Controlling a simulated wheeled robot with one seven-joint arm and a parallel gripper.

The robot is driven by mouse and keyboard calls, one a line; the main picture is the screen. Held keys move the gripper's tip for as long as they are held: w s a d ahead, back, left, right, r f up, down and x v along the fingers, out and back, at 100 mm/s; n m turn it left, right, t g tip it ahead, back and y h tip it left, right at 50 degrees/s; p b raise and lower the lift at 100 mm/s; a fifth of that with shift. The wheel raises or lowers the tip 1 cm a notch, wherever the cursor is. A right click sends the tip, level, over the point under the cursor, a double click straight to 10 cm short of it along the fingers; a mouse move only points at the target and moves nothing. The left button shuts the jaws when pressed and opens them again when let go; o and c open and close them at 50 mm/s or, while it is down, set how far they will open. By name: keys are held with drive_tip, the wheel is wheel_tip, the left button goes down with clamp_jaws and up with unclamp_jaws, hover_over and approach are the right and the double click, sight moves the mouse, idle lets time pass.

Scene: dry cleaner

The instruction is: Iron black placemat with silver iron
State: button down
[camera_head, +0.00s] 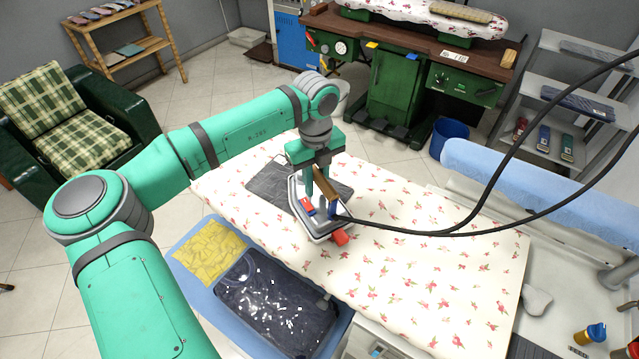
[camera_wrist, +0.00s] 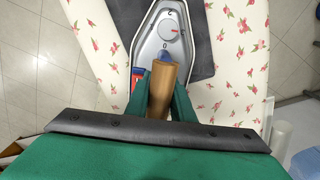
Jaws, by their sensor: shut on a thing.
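The silver iron (camera_head: 312,217) has a brown handle, a red part at its heel and a black cord. My gripper (camera_head: 319,178) is shut on the iron's brown handle, also plain in the wrist view (camera_wrist: 163,90). The black placemat (camera_head: 268,185) lies on the floral ironing board (camera_head: 400,215). The iron overlaps the placemat, its front part over it and its heel beyond the placemat's near edge. In the wrist view the iron's tip end hides part of the dark placemat (camera_wrist: 202,45). I cannot tell whether the iron's sole touches the cloth.
The black cord (camera_head: 460,233) runs right from the iron over the board. A blue tray (camera_head: 181,268) with a yellow cloth (camera_head: 210,250) and a dark garment (camera_head: 275,300) sits along the board's near left side. The board's right part is clear.

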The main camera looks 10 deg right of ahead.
drive_tip(key=shift+w+a+r, duration=0.1)
drive_tip(key=shift+w, duration=0.05)
drive_tip(key=shift+w+a+r, duration=0.1)
drive_tip(key=shift+w+a, duration=1.05)
drive_tip(key=shift+w+a, duration=1.2)
drive_tip(key=shift+a, duration=0.1)
drive_tip(key=shift+w+a+f, duration=0.15)
drive_tip(key=shift+w+a, duration=1.05)
drive_tip(key=shift+w, duration=0.05)
drive_tip(key=shift+w+a+f, duration=0.1)
drive_tip(key=shift+w+a, duration=1.1)
drive_tip(key=shift+w+a, duration=1.2)
drive_tip(key=shift+a, duration=0.05)
